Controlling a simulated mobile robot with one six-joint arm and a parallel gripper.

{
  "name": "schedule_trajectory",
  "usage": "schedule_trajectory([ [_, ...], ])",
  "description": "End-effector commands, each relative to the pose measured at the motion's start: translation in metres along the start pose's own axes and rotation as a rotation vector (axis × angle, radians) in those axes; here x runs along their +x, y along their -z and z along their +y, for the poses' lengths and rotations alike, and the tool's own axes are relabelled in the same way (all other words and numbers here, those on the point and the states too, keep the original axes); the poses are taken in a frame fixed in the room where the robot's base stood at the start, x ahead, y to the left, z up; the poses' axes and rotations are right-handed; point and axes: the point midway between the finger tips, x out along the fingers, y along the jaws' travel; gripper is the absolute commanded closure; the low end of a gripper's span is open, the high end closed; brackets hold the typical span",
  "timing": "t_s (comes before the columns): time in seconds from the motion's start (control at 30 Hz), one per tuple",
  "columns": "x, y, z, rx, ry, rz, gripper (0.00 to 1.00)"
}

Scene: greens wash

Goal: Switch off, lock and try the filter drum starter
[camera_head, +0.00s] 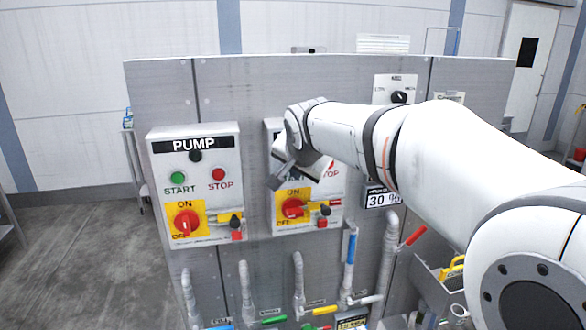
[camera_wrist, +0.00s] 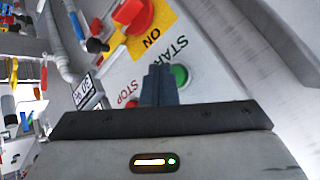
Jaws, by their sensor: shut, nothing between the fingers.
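A grey starter box (camera_head: 331,222) stands right of the PUMP box, its nameplate hidden by my arm. Its red rotary switch (camera_head: 292,208) sits on a yellow ON plate; I cannot tell its exact setting. A yellow and red fitting (camera_head: 319,208) is beside the switch. My gripper (camera_head: 280,180) is shut and empty in front of this box, above the switch. In the wrist view, my gripper's fingers (camera_wrist: 158,74) are between the green START button (camera_wrist: 180,76) and the red STOP button (camera_wrist: 132,104), partly covering the latter. Contact cannot be told. The red switch (camera_wrist: 134,14) shows beyond.
The PUMP box (camera_head: 195,143) with a similar switch (camera_head: 187,222) is at left. A small selector box (camera_head: 397,90) and a "30" display (camera_head: 381,198) are at right. Pipes with coloured valve handles (camera_head: 274,319) run below. A grey bin (camera_head: 432,284) holds yellow items. Floor at left is clear.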

Motion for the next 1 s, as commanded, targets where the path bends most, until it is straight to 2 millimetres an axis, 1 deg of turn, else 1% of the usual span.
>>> schedule_trajectory([
  [0.37,0.0005,0.0,-0.0004,0.0,0.0,0.0,1.0],
  [0.63,0.0058,0.0041,-0.0045,0.0,0.001,0.0,1.0],
  [1.0,0.0058,0.0043,-0.0048,0.0,0.0,0.0,1.0],
])
